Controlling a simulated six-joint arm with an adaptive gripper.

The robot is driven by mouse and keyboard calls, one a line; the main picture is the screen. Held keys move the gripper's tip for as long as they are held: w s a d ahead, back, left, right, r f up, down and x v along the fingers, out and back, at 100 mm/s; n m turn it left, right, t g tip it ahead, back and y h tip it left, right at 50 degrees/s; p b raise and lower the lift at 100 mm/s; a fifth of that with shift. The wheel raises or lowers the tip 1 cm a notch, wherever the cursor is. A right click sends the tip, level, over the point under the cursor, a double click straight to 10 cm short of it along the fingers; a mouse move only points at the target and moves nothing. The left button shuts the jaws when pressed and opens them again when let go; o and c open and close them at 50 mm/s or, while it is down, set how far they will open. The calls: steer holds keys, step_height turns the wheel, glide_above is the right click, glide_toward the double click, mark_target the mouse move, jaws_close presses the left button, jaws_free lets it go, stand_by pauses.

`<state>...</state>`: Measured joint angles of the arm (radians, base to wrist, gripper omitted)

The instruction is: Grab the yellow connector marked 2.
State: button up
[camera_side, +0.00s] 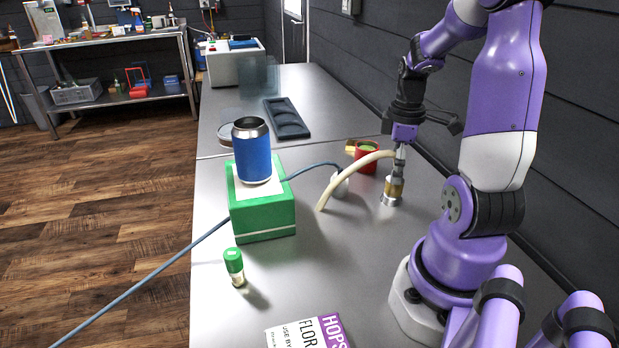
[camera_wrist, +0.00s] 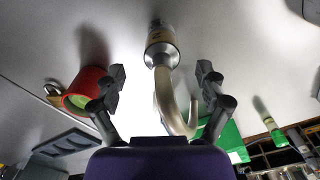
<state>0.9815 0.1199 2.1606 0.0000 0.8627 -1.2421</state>
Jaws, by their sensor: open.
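A brass-yellow connector (camera_side: 394,188) stands upright on the steel bench in a silvery collar, with a cream hose (camera_side: 345,177) curving from its top. In the wrist view the connector (camera_wrist: 161,43) is at top centre, beyond the fingertips and roughly between them; its yellow band is dark and I cannot read a 2. My gripper (camera_side: 408,128) is above it, pointing down, fingers spread. In the wrist view my gripper (camera_wrist: 162,75) is open, with the hose (camera_wrist: 170,105) passing between its fingers. Whether the hose touches it I cannot tell.
A red cup (camera_side: 367,158) stands close behind the connector, also left in the wrist view (camera_wrist: 88,85). A green box (camera_side: 262,217) carries a blue can (camera_side: 252,155). A green-capped vial (camera_side: 235,268) and a hops packet (camera_side: 310,334) are nearer. Dark wall at right.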

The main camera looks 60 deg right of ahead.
mark_target(392, 188)
step_height(392, 188, down, 6)
steer(key=shift+a, duration=0.15)
jaws_close()
